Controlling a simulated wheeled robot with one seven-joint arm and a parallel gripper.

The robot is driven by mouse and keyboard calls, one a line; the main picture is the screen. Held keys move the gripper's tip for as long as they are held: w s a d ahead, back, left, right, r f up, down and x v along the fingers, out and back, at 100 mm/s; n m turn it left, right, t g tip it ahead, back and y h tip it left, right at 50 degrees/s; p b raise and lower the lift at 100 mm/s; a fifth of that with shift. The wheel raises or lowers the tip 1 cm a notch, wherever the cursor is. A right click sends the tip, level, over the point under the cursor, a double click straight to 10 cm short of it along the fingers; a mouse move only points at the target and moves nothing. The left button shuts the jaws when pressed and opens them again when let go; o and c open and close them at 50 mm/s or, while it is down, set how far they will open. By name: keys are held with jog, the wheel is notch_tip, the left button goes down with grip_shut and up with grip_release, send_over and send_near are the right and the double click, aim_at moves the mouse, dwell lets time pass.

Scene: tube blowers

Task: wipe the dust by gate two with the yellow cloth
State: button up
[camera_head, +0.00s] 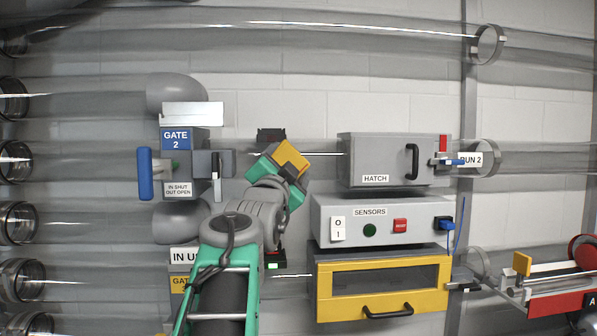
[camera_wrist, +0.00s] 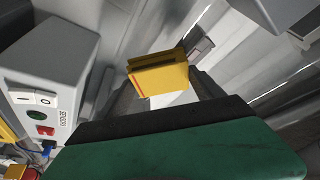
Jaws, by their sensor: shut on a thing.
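My gripper (camera_head: 279,166) is shut on the yellow cloth (camera_head: 292,156), a folded block shape, to the right of gate two (camera_head: 180,140). In the wrist view the yellow cloth (camera_wrist: 160,79) sits between the dark fingers, with the clear tubes behind it. Gate two is a grey unit with a blue label, a blue handle (camera_head: 145,173) at its left and a small lever (camera_head: 216,180) at its right. I cannot make out the dust in either view. My arm hides part of the tube right of the gate.
The grey hatch box (camera_head: 375,155), the sensors box (camera_head: 375,220) and a yellow-fronted drawer (camera_head: 385,288) stand to the right. Clear horizontal tubes (camera_head: 250,85) run along the wall. A red rig (camera_head: 565,290) is at far right.

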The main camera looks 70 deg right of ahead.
jog(key=w, duration=0.1)
jog(key=w+a, duration=0.1)
jog(key=w+b, duration=0.1)
jog(key=shift+w+a, duration=0.35)
jog(key=a+b, duration=0.1)
jog(key=s+a+b, duration=0.2)
jog(key=a+b, duration=0.1)
jog(key=shift+f, duration=0.2)
jog(key=shift+s+a+r+b, duration=0.3)
jog(key=shift+a+b, duration=0.1)
jog(key=shift+a, duration=0.2)
jog(key=shift+s+a+f, duration=0.1)
